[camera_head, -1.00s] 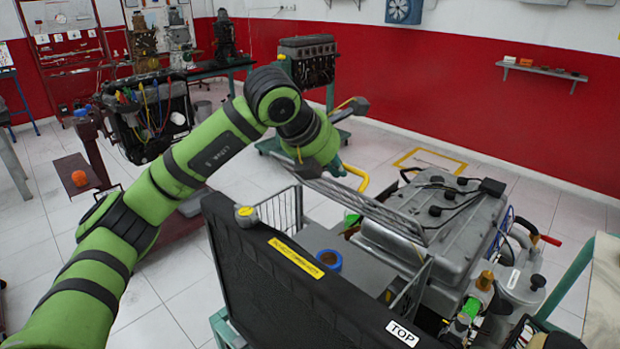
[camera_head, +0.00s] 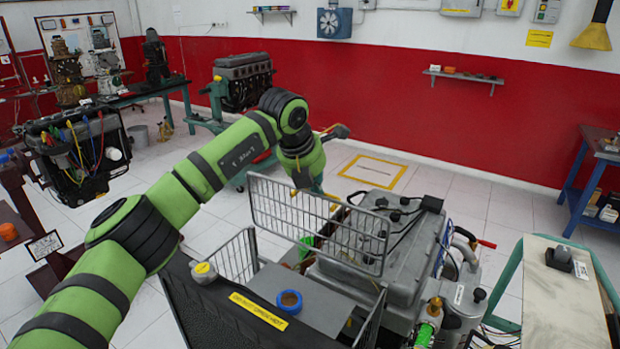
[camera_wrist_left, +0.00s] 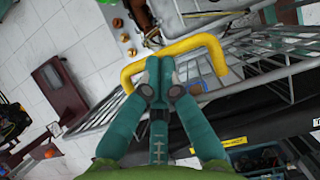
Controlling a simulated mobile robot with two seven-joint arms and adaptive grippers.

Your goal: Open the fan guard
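The fan guard is a grey wire-grid panel (camera_head: 285,220) on the engine trainer; it stands steeply tilted above the grey top in the head view. Its grey bars also show in the wrist view (camera_wrist_left: 268,68). A bent yellow handle (camera_wrist_left: 205,42) is at the guard's edge. My left gripper (camera_wrist_left: 158,74) has its teal fingers brought together at the handle's middle and appears shut on it. In the head view, my left gripper (camera_head: 317,187) is small and partly hidden at the guard's top edge. My right gripper is not in view.
The grey engine (camera_head: 385,250) with cables sits right behind the guard. A black radiator panel with a yellow label (camera_head: 258,311) and a blue tape roll (camera_head: 289,302) are in front. A pale-topped table (camera_head: 565,300) stands at the right. Open floor lies beyond the engine.

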